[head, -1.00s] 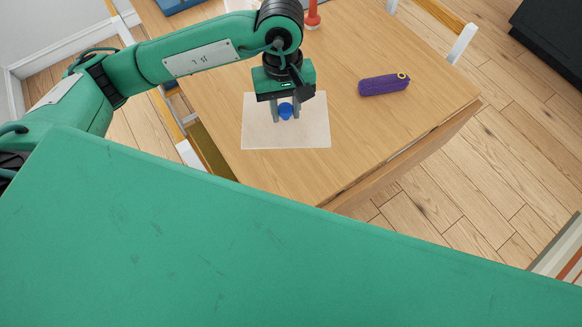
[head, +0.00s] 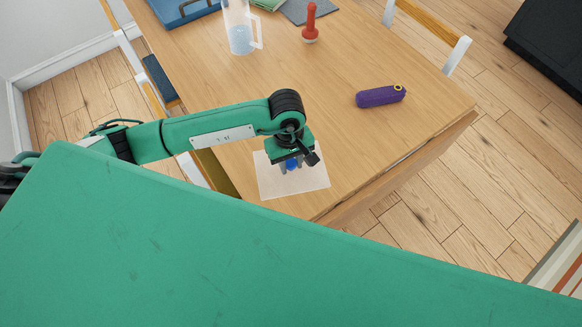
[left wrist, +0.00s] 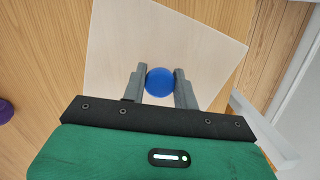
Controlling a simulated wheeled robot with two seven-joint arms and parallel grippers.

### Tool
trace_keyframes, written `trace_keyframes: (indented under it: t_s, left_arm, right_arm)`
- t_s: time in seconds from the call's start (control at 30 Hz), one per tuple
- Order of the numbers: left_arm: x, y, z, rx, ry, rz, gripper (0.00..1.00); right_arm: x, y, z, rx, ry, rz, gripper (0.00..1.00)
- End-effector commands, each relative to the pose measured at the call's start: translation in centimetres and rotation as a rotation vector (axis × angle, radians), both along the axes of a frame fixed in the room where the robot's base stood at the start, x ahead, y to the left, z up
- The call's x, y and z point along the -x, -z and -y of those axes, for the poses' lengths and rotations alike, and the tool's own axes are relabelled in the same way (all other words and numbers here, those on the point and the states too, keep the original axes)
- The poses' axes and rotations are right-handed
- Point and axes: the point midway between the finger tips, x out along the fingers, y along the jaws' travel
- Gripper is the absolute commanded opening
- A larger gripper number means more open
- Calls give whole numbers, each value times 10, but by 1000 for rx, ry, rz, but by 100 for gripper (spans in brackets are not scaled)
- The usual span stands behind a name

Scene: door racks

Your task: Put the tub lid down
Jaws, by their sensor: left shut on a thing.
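The tub lid is a small round blue disc (left wrist: 160,81). It also shows in the head view (head: 291,165), partly covered by my left gripper (head: 290,166). In the left wrist view my left gripper (left wrist: 159,84) has a finger on each side of the lid and is shut on it. Below the lid is a pale square board (head: 309,183) on the table. I cannot tell whether the lid touches the board. My right gripper is not in view.
On the wooden table (head: 350,130), a purple case (head: 381,96) lies to the right. The middle of the table is clear.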

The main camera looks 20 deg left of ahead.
Motion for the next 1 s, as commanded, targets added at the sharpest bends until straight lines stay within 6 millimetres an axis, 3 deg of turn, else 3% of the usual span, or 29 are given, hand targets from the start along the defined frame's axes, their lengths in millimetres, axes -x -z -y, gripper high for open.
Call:
trace_keyframes:
  t_s: [0.17, 0.4, 0.77, 0.8, 0.9, 1.0]
  left_arm:
    - [1, 12, 0, 0, 1, -1, 7]
    - [0, 44, 0, 1, 0, -1, 7]
    - [0, 50, 0, 0, 2, 2, 7]
    - [0, 49, 0, 0, 1, 1, 33]
    - [0, 48, 0, 0, 1, 0, 51]
    - [0, 48, 0, 1, 1, 1, 51]
  right_arm:
    - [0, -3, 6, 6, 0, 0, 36]
    - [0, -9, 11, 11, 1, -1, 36]
    - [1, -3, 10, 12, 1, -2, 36]
    - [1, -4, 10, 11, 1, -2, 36]
    - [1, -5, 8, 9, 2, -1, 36]
    - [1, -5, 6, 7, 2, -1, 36]
